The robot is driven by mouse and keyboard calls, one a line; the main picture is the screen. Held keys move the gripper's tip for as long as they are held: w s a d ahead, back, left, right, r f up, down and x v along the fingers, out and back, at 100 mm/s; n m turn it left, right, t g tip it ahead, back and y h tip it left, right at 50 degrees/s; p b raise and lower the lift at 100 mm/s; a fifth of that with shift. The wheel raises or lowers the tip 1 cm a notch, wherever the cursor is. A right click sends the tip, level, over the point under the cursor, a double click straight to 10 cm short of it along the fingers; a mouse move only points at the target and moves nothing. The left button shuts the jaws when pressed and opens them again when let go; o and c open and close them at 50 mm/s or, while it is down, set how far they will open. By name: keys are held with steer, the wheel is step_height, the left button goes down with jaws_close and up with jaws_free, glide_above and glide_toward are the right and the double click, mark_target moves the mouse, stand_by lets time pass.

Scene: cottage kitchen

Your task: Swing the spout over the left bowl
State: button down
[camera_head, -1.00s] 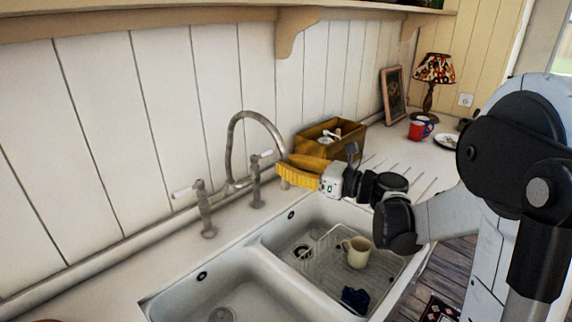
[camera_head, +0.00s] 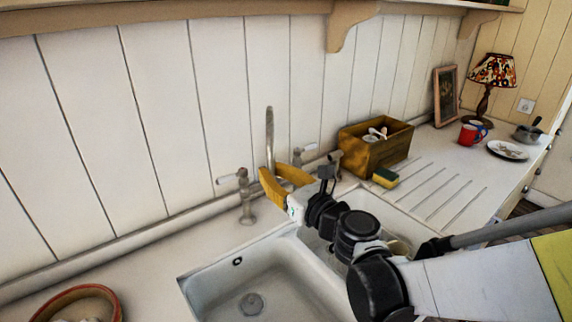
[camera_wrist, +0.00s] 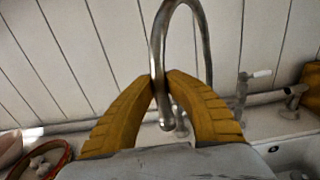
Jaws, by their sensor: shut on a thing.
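The metal faucet spout (camera_head: 269,132) rises behind the sink and shows nearly edge-on in the head view, its lower end hidden by my gripper. In the wrist view its arch (camera_wrist: 157,50) comes down between my yellow fingertips, and the open tip hangs just below them. My gripper (camera_head: 284,174) is shut on the spout. The left bowl (camera_head: 305,272) is empty, with a drain in its floor. The gripper is behind and above it, near the divider. I cannot tell exactly which bowl the tip is over.
White-handled taps (camera_head: 241,192) flank the spout. A wooden box (camera_head: 375,148) and a sponge (camera_head: 385,178) stand right of the sink. My arm covers much of the right bowl (camera_head: 312,240). A round rimmed dish (camera_head: 108,295) lies at the front left.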

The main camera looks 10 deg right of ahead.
steer(key=shift+a+f, duration=0.1)
steer(key=shift+a, duration=1.15)
steer(key=c, duration=1.4)
jaws_free()
steer(key=shift+s+a, duration=0.1)
steer(key=shift+o, duration=0.2)
steer(key=v, duration=1.1)
steer(key=shift+s+d, duration=0.3)
steer(key=shift+d, duration=0.05)
